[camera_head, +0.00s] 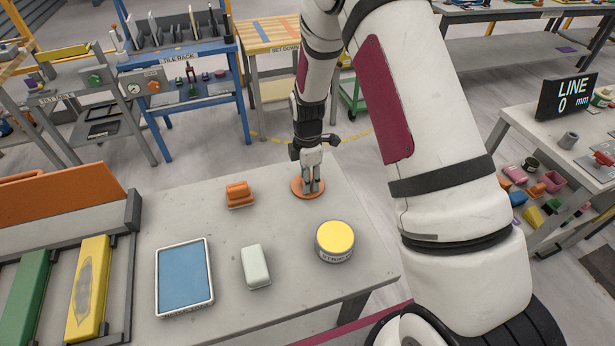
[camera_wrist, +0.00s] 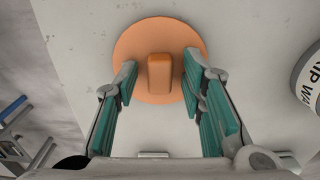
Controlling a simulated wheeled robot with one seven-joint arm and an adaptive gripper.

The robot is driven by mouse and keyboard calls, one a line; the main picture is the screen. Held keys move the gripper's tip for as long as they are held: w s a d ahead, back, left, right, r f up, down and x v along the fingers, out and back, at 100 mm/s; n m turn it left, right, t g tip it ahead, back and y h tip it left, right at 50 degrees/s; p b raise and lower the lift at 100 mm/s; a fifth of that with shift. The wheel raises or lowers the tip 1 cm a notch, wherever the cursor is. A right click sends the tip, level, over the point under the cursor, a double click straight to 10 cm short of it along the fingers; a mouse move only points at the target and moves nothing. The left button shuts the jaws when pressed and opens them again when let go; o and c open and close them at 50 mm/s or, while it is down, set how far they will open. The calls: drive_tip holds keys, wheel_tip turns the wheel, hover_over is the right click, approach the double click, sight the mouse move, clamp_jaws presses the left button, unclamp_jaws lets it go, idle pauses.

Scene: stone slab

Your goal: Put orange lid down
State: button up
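The orange lid (camera_head: 300,192) is a flat round disc lying on the grey stone slab (camera_head: 200,215) near its far edge. In the wrist view the lid (camera_wrist: 135,45) has a block-shaped orange knob (camera_wrist: 159,74) at its middle. My gripper (camera_head: 313,188) points down over the lid and hides part of it in the head view. In the wrist view my gripper (camera_wrist: 159,80) is open, with one teal-padded finger on each side of the knob. A gap shows between the knob and each finger.
A yellow-topped tin (camera_head: 335,240) stands close by, right of the lid. An orange block (camera_head: 239,194) lies to the left. A pale green block (camera_head: 256,266) and a blue-faced tray (camera_head: 185,276) lie nearer. Bare slab lies between them.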

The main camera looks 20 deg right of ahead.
drive_tip(key=s+r+m+t+b, duration=0.1)
drive_tip(key=s+r+m, duration=0.35)
drive_tip(key=r, duration=0.95)
drive_tip(key=s+r+m+t, duration=0.1)
drive_tip(key=s+r+m, duration=0.3)
drive_tip(key=r, duration=1.1)
drive_tip(key=s+r+m+t, duration=0.1)
drive_tip(key=s+r+m, duration=0.2)
drive_tip(key=s, duration=0.6)
drive_tip(key=s+r+m+t, duration=0.2)
drive_tip(key=s+m, duration=0.4)
drive_tip(key=s, duration=0.3)
drive_tip(key=shift+s+r, duration=0.25)
drive_tip(key=shift+r, duration=0.45)
drive_tip(key=shift+m, duration=0.25)
